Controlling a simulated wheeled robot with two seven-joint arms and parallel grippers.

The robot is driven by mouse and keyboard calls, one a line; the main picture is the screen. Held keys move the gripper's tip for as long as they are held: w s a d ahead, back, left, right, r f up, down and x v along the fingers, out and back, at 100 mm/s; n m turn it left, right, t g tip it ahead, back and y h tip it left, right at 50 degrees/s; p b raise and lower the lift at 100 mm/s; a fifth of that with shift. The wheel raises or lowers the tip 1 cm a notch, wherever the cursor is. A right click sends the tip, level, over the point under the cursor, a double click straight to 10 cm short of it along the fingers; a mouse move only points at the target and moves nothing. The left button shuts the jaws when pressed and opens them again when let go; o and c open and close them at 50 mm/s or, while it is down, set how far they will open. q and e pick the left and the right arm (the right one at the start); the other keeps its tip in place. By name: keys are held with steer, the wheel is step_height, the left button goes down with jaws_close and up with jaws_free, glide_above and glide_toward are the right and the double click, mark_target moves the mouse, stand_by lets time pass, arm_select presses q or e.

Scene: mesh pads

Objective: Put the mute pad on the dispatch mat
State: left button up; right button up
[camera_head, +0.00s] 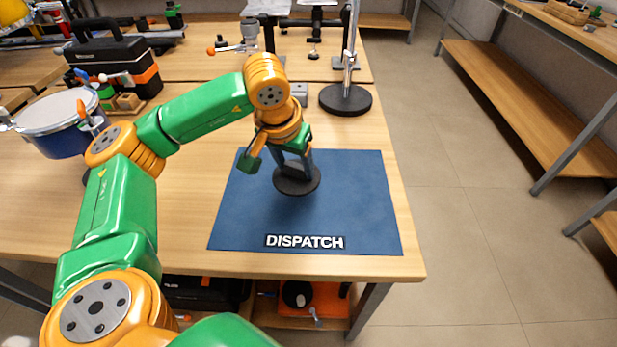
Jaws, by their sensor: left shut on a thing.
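The mute pad is a dark round disc (297,184) over the upper middle of the blue dispatch mat (345,215), which has a white "DISPATCH" label along its front edge. My left gripper (294,170) comes down from above and is shut on the mute pad, hiding part of its top. The pad looks about level. I cannot tell whether it touches the mat or hangs just above it. My right gripper is not in view.
The mat lies on a wooden table (190,220) near its front right corner. A stand with a black round base (346,99) is behind the mat. A blue drum (62,125) and a black and orange toolbox (110,65) stand at the left. Floor is clear at right.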

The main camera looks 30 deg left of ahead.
mark_target(306, 181)
arm_select(q)
steer(key=x, duration=0.4)
steer(key=d+x, duration=0.1)
steer(key=x, duration=0.1)
steer(key=shift+w+f+p, duration=0.25)
steer(key=shift+w+p, duration=0.1)
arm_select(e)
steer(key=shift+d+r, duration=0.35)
arm_select(q)
steer(key=shift+f, duration=0.1)
steer(key=shift+d+f+b, duration=0.1)
steer(key=shift+f+b, duration=0.05)
steer(key=shift+b, duration=0.15)
steer(key=o, duration=1.4)
steer(key=shift+c, duration=0.2)
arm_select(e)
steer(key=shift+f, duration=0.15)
arm_select(q)
steer(key=shift+r, duration=0.2)
steer(key=v, duration=1.2)
steer(key=shift+r, duration=0.15)
